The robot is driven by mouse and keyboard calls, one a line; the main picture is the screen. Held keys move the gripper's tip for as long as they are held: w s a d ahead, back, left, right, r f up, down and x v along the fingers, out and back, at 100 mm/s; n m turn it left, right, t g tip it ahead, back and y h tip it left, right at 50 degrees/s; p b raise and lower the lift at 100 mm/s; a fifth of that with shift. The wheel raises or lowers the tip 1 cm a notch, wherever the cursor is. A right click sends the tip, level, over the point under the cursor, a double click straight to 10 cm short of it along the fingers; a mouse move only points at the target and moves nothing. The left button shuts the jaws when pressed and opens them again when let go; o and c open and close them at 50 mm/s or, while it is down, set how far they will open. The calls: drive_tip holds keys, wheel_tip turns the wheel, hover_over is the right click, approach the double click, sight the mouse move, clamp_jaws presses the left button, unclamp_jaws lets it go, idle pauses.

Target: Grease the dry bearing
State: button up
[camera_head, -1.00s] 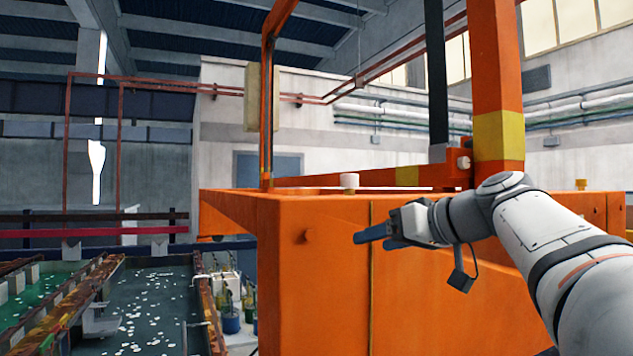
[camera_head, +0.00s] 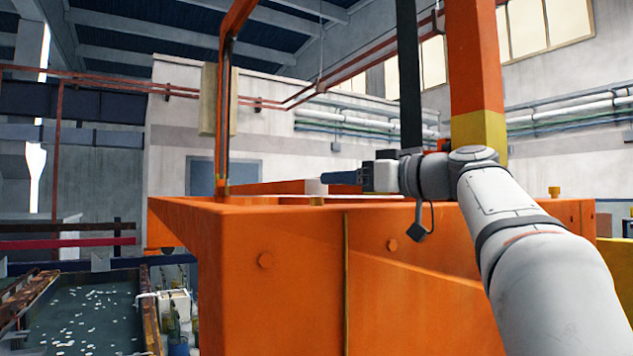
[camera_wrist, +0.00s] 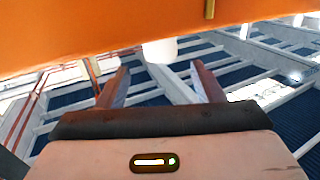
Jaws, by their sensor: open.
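A short white cylinder (camera_head: 316,187) stands on the top of a large orange machine body (camera_head: 290,240), near its left end. My gripper (camera_head: 334,178) is just to the right of the cylinder at about its height, pointing left. In the wrist view, which looks upside down, the cylinder (camera_wrist: 160,50) lies just ahead, between the lines of the two spread fingers. My gripper (camera_wrist: 160,80) is open, with nothing between the fingers. I cannot tell whether the cylinder touches a finger. No bearing can be made out for certain.
An orange post with a yellow band (camera_head: 478,130) and a dark upright (camera_head: 408,75) rise behind my arm. A small yellow knob (camera_head: 554,191) is at the right. A dark tank (camera_head: 85,310) lies at lower left.

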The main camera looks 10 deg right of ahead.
sight(316, 180)
drive_tip(key=p+x, duration=0.2)
drive_tip(key=x, duration=0.5)
drive_tip(key=c, duration=1)
drive_tip(key=shift+s, duration=0.1)
